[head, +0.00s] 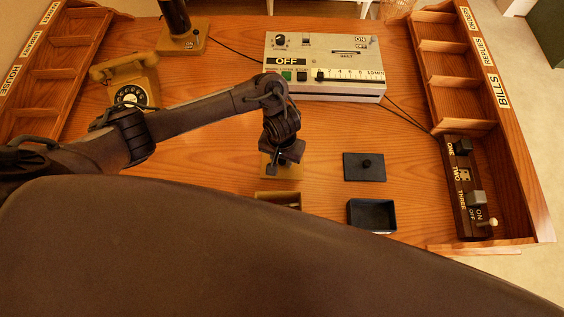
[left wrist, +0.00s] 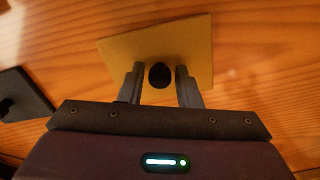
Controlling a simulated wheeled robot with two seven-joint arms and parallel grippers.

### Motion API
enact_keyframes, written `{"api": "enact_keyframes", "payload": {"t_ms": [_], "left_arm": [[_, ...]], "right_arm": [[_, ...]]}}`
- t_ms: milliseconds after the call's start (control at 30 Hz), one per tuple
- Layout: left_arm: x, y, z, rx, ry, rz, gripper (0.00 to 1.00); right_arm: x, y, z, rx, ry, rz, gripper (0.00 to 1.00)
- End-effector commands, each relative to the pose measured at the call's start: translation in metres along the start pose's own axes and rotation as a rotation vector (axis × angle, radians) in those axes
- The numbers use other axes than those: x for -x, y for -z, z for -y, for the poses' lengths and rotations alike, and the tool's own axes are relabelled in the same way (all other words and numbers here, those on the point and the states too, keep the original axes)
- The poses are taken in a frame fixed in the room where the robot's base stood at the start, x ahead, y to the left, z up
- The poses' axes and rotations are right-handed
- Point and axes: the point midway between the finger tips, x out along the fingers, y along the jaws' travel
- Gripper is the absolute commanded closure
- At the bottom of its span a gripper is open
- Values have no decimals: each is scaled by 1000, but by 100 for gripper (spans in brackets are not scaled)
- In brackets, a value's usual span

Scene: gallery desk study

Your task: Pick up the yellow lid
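The yellow lid (head: 268,171) lies on the desk below my left gripper (head: 283,165), which hides much of it in the head view. In the left wrist view the yellow lid (left wrist: 190,38) is a flat square plate with a round dark knob (left wrist: 160,75) in its middle. The two fingers of my left gripper (left wrist: 161,84) are open, one on each side of the knob, with narrow gaps visible. A yellow box (head: 278,197) is just in front of the lid, partly hidden by my own body. My right gripper is not in view.
A dark lid (head: 364,167) with a knob and an open dark box (head: 371,215) are to the right. A grey control box (head: 325,67) stands behind, with a yellow telephone (head: 128,85) at left. A switch panel (head: 466,190) and wooden racks (head: 448,64) line the right edge.

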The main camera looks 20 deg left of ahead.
Motion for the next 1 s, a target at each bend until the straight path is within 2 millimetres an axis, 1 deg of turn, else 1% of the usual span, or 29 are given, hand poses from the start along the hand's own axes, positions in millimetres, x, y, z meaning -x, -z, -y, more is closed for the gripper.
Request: {"api": "enact_keyframes", "payload": {"t_ms": [33,200,233,467,633,733,800,933,1000], "left_arm": [[0,0,0,0,0,0,76],[0,0,0,0,0,0,98],[0,0,0,0,0,0,100],[1,0,0,0,0,-1,100],[11,1,0,0,-1,-2,100],[24,1,0,0,-2,-3,100],[38,2,0,-1,-1,-5,100],[72,2,1,-2,2,-4,100],[95,3,1,-3,1,-7,100]], "right_arm": [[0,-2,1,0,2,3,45],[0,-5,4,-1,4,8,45],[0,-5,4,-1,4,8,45],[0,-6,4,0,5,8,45],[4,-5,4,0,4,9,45],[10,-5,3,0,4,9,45],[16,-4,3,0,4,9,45],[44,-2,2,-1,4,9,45],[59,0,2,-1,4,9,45]]}}
